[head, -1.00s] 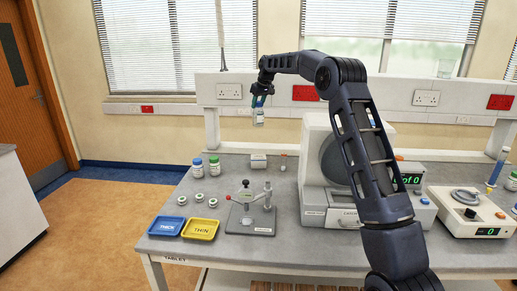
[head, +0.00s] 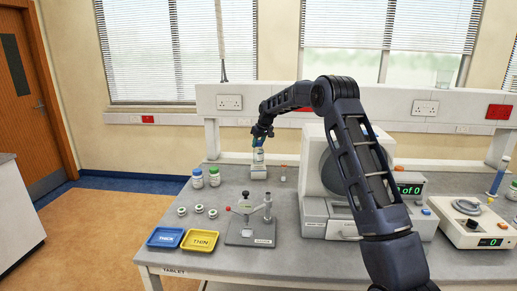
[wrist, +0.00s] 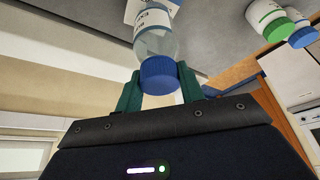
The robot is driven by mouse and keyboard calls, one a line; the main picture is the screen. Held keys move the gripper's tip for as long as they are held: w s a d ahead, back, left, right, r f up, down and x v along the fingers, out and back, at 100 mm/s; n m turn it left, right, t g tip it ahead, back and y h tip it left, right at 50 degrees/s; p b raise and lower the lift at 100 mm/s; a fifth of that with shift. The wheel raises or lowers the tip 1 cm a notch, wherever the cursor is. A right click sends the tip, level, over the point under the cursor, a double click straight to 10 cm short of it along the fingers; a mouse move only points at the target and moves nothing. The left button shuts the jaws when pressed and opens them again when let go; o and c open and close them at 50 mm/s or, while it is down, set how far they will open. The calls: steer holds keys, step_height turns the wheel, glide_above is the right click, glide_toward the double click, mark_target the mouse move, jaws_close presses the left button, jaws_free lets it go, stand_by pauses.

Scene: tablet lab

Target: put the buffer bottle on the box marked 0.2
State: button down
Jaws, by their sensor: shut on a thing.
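My gripper (head: 261,133) is shut on a clear bottle with a blue cap and white label (head: 258,156), near the back of the bench. In the wrist view the bottle (wrist: 155,42) sits between the green fingers (wrist: 160,92), gripped near its cap. Its label is too small to read. A small pale box (head: 258,173) is directly below the bottle in the head view. The bottle's base appears at the box's top; I cannot tell whether they touch. The box's marking is not readable.
A blue-capped bottle (head: 197,179) and a green-capped bottle (head: 214,177) stand left of the box. Several small vials, a blue tray (head: 165,237), a yellow tray (head: 200,240) and a lever device (head: 250,228) are in front. A large white machine (head: 313,185) stands to the right.

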mark_target(258, 147)
steer(key=shift+f, duration=1.5)
steer(key=c, duration=0.9)
jaws_free()
steer(key=v, duration=1.2)
